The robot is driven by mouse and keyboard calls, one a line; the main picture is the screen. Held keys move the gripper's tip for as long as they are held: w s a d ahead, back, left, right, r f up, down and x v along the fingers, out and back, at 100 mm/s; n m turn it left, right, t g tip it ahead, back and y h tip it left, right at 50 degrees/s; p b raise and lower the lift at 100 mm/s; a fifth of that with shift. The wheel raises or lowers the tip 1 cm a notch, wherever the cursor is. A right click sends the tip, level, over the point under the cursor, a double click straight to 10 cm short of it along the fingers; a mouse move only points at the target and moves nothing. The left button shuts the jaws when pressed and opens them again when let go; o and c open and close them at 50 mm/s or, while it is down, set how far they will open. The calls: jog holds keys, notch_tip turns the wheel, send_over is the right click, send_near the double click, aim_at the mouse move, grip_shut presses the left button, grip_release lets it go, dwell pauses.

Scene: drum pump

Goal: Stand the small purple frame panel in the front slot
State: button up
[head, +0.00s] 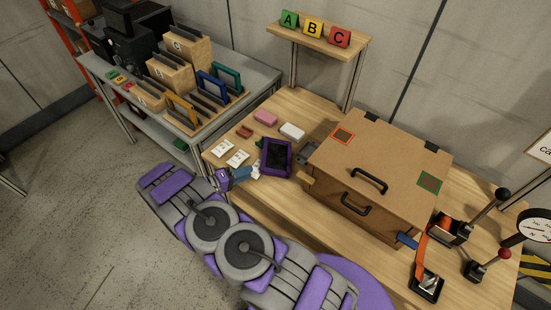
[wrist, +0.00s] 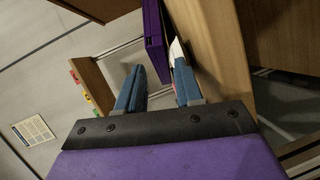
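The small purple frame panel (head: 263,158), with a dark inside, is on the wooden table near its left front edge.
A large brown case (head: 385,160) stands right of the panel. White cards (head: 237,158), a pink block (head: 265,117) and a white block (head: 292,131) lie around it. Blue (head: 213,88) and teal frames (head: 227,73) stand on the grey bench (head: 243,93). An A-B-C shelf (head: 345,50) rises behind.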

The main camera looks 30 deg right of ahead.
aim_at(257, 170)
jog(key=d, duration=0.2)
jog(key=d+b, duration=0.1)
jog(key=d, duration=0.3)
jog(key=shift+w+f+b, duration=0.15)
jog(key=shift+f+b, duration=0.15)
jog(key=shift+f, duration=0.05)
jog(key=shift+a, duration=0.2)
jog(key=shift+c, duration=1.3)
grip_shut()
